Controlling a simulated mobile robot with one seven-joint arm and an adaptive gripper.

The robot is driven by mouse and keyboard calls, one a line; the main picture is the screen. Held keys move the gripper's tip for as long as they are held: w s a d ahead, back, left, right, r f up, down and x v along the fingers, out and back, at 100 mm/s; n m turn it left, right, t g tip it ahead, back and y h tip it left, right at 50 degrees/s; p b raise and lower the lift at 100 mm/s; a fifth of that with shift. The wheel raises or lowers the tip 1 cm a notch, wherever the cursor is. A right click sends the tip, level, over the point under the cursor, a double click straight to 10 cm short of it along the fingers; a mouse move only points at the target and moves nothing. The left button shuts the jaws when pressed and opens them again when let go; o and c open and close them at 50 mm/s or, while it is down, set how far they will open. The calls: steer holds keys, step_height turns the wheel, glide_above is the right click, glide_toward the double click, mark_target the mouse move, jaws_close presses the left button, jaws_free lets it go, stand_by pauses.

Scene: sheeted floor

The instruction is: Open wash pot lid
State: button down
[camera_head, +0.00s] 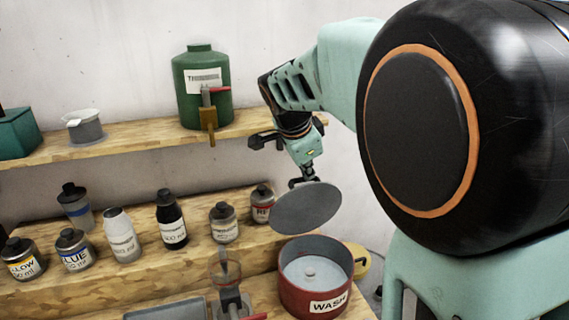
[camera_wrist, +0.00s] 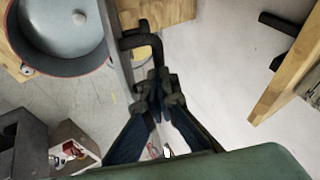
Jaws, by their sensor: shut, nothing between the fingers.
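The red wash pot (camera_head: 297,298), labelled WASH, stands on the lower bench with its top open, showing a pale grey inside with a small round knob in it. It also shows at the upper left in the wrist view (camera_wrist: 70,68). The grey round lid (camera_head: 306,208) is tilted up above the pot's back rim; I cannot tell whether its lower edge touches the rim. In the wrist view the lid (camera_wrist: 117,55) is nearly edge-on, with a black bent handle (camera_wrist: 148,40). My gripper (camera_wrist: 157,82) is shut, its fingertips right at the handle; in the head view my gripper (camera_head: 303,180) is just above the lid.
Several labelled bottles (camera_head: 122,237) stand in a row left of the pot. A glass piece (camera_head: 227,272) on a stand is close to the pot's left. A yellow item (camera_head: 357,260) is behind it. A green canister (camera_head: 201,88) with a tap stands on the upper shelf (camera_head: 130,138).

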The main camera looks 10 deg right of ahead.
steer(key=w+a+f, duration=0.1)
steer(key=w, duration=0.5)
steer(key=shift+w+a, duration=0.15)
steer(key=shift+w, duration=0.2)
